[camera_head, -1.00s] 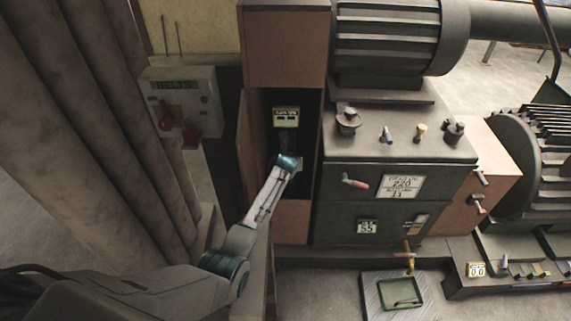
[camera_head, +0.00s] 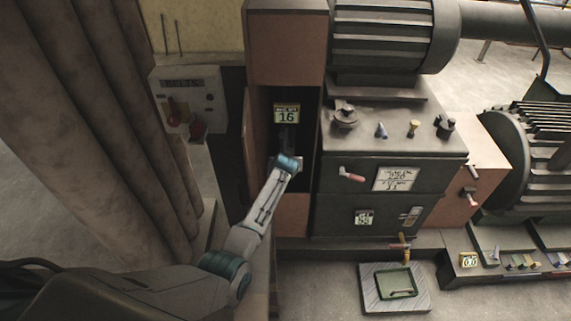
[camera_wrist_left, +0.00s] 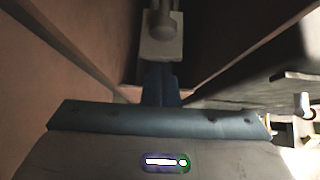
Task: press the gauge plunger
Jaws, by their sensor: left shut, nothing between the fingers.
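A small yellow-framed display (camera_head: 287,113), reading 16, is in the narrow dark recess of the brown cabinet in the head view. My left gripper (camera_head: 286,138) reaches into the recess just below it, shut and empty. In the left wrist view my shut gripper (camera_wrist_left: 160,70) points at a pale grey block with a rounded knob (camera_wrist_left: 161,24), which may be the gauge plunger. The fingertips appear to meet the block's near edge, but I cannot tell whether they touch. The head view hides the plunger. My right gripper is not in view.
The brown cabinet (camera_head: 287,45) walls the recess closely on both sides. A dark machine box (camera_head: 350,200) with knobs and levers stands to the right. A pale control box (camera_head: 190,90) and thick brown tubes (camera_head: 110,120) stand left. A tray (camera_head: 368,298) lies on the floor.

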